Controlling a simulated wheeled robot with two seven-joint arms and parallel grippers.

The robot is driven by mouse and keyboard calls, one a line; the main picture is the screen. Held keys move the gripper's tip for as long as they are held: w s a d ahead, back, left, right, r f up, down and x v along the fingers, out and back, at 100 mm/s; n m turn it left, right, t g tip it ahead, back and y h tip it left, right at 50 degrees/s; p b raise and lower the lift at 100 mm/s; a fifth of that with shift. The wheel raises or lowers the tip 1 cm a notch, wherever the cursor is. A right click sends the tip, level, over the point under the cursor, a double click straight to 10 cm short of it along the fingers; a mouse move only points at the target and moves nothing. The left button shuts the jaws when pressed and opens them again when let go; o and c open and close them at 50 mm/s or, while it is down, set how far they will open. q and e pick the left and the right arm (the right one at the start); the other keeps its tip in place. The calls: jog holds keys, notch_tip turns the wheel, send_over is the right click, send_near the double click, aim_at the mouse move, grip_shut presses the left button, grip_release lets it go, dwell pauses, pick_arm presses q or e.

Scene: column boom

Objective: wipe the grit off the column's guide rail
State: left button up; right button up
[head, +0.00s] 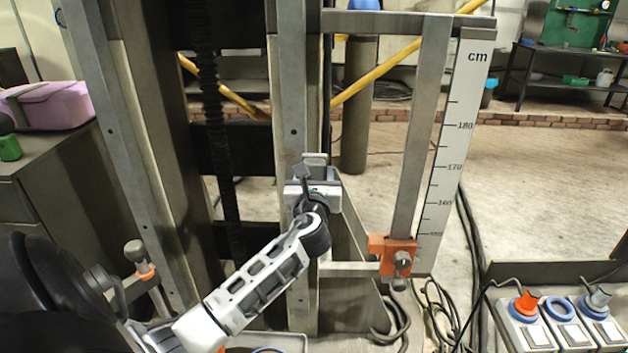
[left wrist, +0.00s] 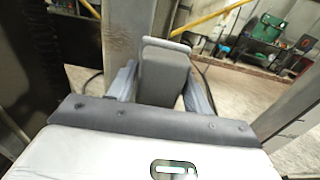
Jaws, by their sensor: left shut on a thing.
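The column's steel guide rail (head: 293,85) runs upright through the middle of the head view. My left gripper (head: 315,162) is in front of the rail, at about mid-height in the picture. In the left wrist view my gripper (left wrist: 162,85) is shut on a dark grey block (left wrist: 165,72) with a pale far edge. The rail (left wrist: 122,20) stands just behind and left of the block there, with a faint brownish patch on its face. I cannot tell whether the block touches the rail. My right gripper is not in view.
A white cm scale (head: 462,120) and a bar with an orange clamp (head: 390,247) stand right of the rail. A black screw spindle (head: 205,80) is to its left. Cables (head: 440,310) lie on the floor. Button boxes (head: 520,325) are at lower right, a pink case (head: 50,105) at left.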

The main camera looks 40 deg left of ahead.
pick_arm(q)
jog(key=shift+w+a, duration=0.1)
dwell(0.6)
jog(key=shift+x, duration=0.8)
